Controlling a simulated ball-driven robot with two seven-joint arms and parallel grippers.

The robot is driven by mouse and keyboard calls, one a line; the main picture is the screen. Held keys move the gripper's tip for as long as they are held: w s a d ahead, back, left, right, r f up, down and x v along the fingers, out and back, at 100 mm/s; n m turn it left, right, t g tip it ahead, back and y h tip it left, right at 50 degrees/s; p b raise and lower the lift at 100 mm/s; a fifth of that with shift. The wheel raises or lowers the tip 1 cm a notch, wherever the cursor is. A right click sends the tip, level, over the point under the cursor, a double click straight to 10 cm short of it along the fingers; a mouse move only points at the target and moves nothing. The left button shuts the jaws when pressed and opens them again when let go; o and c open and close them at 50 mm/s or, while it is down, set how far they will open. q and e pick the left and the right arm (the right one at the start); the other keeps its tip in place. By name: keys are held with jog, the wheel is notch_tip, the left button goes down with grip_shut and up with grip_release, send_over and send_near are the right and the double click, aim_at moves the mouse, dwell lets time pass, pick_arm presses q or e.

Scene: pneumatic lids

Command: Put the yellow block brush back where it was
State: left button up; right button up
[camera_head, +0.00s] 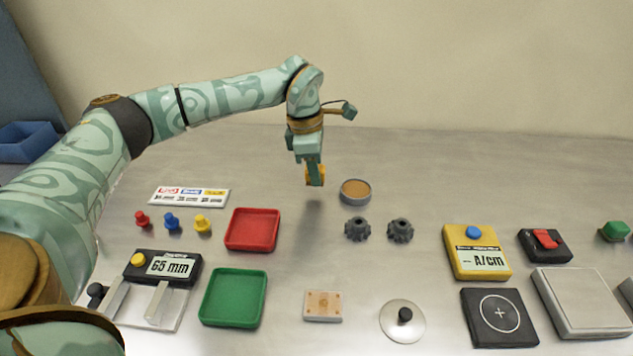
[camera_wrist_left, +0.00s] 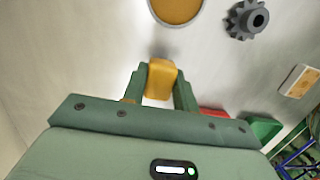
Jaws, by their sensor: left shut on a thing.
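The yellow block brush (camera_head: 315,174) is held in my left gripper (camera_head: 313,170), above the table behind the red tray. It also shows in the left wrist view (camera_wrist_left: 161,79), as a yellow block clasped between the two green fingers. The gripper points down and is shut on it. A soft shadow lies on the table below, so the brush is apart from the surface. The brush's underside cannot be made out clearly. My right gripper is not in view.
A round grey dish with an orange-brown inside (camera_head: 355,191) stands just right of the brush. Two dark gears (camera_head: 358,229) lie in front of it. A red tray (camera_head: 252,230) and a green tray (camera_head: 233,298) stand left of centre. Bare table lies behind the dish.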

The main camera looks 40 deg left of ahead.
pick_arm(q)
notch_tip(320, 180, down, 3)
jog(key=shift+f+b, duration=0.2)
jog(key=shift+b, duration=0.35)
jog(key=shift+r, duration=0.1)
jog(key=o, duration=0.9)
jog(key=r+p, duration=0.1)
jog(key=r, duration=0.3)
jog(key=a+r+p, duration=0.1)
jog(key=r+p, duration=0.1)
jog(key=r, duration=0.2)
jog(key=s+r+p, duration=0.1)
jog(key=r, duration=0.3)
jog(key=shift+a, duration=0.25)
